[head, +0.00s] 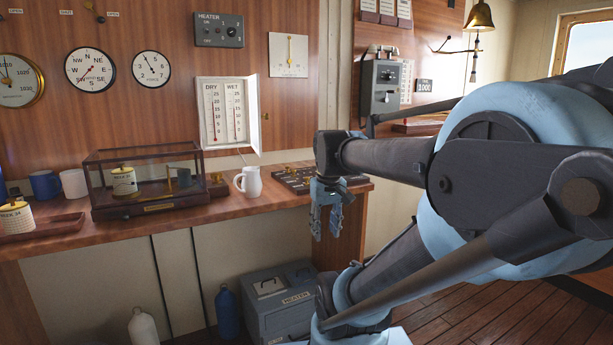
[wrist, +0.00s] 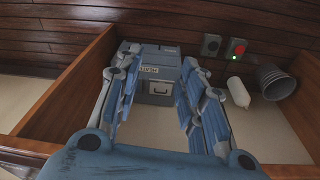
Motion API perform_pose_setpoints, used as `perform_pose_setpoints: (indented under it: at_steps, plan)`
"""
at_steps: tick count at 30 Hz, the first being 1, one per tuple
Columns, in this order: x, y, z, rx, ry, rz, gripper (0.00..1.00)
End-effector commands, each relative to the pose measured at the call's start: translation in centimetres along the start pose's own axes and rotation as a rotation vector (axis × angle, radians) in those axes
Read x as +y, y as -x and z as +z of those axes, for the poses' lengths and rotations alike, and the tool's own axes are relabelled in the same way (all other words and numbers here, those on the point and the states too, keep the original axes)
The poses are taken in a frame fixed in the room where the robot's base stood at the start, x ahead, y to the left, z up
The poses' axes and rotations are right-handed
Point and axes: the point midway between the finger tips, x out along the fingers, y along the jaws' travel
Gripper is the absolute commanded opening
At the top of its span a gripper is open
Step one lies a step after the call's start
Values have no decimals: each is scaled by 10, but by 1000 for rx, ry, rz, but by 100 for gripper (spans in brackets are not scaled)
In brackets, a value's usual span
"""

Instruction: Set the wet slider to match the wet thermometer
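The wet thermometer (head: 236,112) is the right-hand tube, labelled WET, inside an open white wall box in the head view. The DRY tube (head: 214,115) stands to its left. Their liquid levels are too small to read surely. A dark panel with brass fittings (head: 297,178) lies on the desk right of the white mug; I cannot tell whether the wet slider is on it. My gripper (head: 327,220) hangs fingers-down in front of the desk's right end, apart from it. In the wrist view my gripper (wrist: 161,62) is open, with nothing between its fingers.
The desk (head: 160,222) carries a glass case (head: 150,180) and a white mug (head: 249,182). A pale wall plate with a vertical scale (head: 289,55) hangs above right. The box door stands open rightward.

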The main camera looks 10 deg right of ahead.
Motion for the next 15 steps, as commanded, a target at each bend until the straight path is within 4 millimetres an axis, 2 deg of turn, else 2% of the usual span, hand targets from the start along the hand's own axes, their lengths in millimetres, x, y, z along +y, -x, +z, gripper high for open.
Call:
perform_pose_setpoints:
  at_steps: [1,6,15]
  plan:
    - [3,18,-19,-7,26,-2,37]
    - [12,67,-74,-34,120,-9,37]
    - [29,139,-174,-80,287,-27,37]
